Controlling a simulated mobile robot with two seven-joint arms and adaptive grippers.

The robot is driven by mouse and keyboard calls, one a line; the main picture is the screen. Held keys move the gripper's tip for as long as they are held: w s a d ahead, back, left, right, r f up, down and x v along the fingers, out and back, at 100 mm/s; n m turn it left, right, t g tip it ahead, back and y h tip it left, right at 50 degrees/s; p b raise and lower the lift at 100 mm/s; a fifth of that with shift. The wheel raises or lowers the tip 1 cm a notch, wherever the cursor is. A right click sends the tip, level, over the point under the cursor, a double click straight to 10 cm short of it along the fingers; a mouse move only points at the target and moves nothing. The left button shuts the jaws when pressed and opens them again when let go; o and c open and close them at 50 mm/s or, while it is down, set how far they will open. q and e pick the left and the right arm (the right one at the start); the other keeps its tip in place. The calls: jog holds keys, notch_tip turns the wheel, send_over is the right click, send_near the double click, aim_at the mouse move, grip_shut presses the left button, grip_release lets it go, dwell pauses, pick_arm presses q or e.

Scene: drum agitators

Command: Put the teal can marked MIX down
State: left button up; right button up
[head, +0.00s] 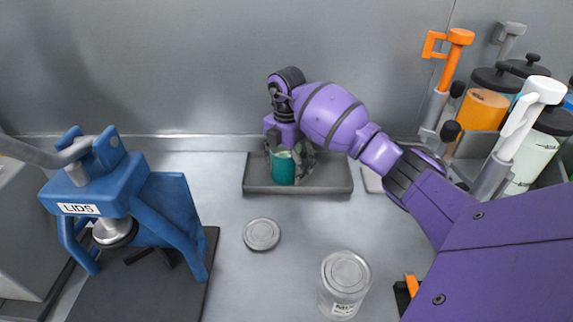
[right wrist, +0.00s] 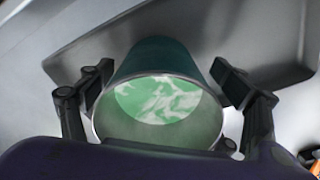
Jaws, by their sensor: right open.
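The teal can (head: 283,168) stands upright on a dark grey tray (head: 262,188) at the back middle of the bench. In the right wrist view the can (right wrist: 158,60) is open at the top, with green and white liquid inside. My right gripper (head: 285,150) is around the top of the can. Its two fingers (right wrist: 158,88) are spread on either side of the can, with small gaps visible. The MIX mark on the can is not visible. My left gripper is not in view.
A blue press marked LIDS (head: 150,215) stands at the left. A round lid (head: 261,234) lies on the bench, and a clear lidded can (head: 344,285) stands at the front. Orange (head: 480,112) and white (head: 533,155) containers with pumps crowd the right.

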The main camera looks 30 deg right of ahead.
notch_tip(320, 180, up, 12)
dwell(0.6)
dwell(0.4)
